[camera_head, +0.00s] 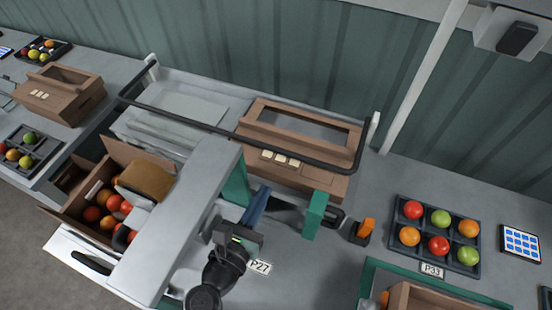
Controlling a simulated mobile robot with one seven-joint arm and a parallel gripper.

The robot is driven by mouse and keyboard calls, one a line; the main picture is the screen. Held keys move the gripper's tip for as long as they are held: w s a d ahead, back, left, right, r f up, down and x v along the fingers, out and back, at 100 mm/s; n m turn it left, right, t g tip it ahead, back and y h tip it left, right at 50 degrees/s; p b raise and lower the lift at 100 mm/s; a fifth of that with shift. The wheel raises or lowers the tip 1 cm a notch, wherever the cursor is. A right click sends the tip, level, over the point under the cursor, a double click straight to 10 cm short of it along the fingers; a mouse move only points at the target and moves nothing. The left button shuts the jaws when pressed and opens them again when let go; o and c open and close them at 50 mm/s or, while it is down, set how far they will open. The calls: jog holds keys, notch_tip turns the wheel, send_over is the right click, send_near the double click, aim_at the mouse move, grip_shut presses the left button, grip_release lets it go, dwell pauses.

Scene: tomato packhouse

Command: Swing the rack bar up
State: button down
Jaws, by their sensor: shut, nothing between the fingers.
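The rack bar (222,131) is a dark U-shaped bar. Its long front run crosses over a pale stack on the left and a brown box on the right. Its side arms run back to a pale post (151,68) at the left and another (373,128) at the right. The bar looks lowered toward the front. My gripper (263,192) has blue fingers held together, with nothing visible between them. It is in front of and below the bar in the picture, apart from it, between two green uprights. The fingertips' height relative to the bar is unclear.
The brown box (257,138) sits behind the bar's front run. A grey beam (190,220) stands left of my gripper, near an open crate (50,212) of fruit. A dark fruit tray (436,206) lies at right. A corrugated green wall (300,60) closes the back.

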aim_at(279, 168)
jog(key=p+x, duration=0.1)
jog(key=x, duration=0.9)
dwell(0.4)
